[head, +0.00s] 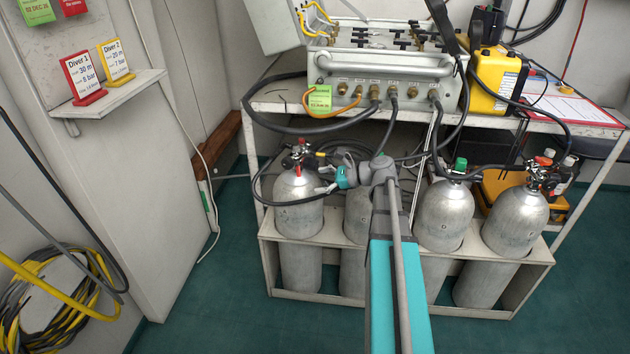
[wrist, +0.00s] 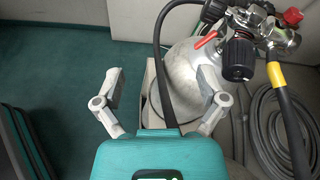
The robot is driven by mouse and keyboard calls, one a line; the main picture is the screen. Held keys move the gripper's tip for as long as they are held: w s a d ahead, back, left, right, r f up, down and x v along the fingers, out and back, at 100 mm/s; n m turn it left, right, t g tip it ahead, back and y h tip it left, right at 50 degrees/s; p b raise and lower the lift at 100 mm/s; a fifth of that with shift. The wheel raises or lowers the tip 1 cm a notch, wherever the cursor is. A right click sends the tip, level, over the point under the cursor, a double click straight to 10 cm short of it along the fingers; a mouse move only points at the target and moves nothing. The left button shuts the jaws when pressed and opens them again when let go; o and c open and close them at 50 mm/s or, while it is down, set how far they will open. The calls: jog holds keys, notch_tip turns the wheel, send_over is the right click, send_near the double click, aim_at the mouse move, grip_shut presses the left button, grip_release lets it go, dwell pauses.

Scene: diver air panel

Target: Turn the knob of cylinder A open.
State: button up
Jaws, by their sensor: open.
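The leftmost silver cylinder (head: 297,217) stands in the rack, with a valve (head: 300,158) showing red and black parts on top. No letter on it is readable, so I cannot tell from its marking whether it is cylinder A. My gripper (head: 321,180) is beside the leftmost cylinder's upper right. In the wrist view its fingers (wrist: 161,82) are wide apart and empty, with the black knob up and right of them.
Other cylinders stand to the right, including one with a green top (head: 460,166) and one with a red-topped valve (head: 541,172). Black hoses (head: 262,125) hang from the panel (head: 390,72) around the valves. A shelf edge (head: 275,107) overhangs the cylinders.

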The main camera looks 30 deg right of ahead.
aim_at(317, 166)
jog(key=d+f+m+t+b, duration=0.2)
jog(key=d+m+t+b, duration=0.3)
jog(key=d, duration=0.7)
jog(key=shift+f+m+b, duration=0.2)
jog(key=shift+m+b, duration=0.9)
jog(key=x, duration=1.3)
jog(key=shift+w+a+r, duration=0.1)
jog(key=shift+a, duration=0.2)
jog(key=shift+c, duration=0.2)
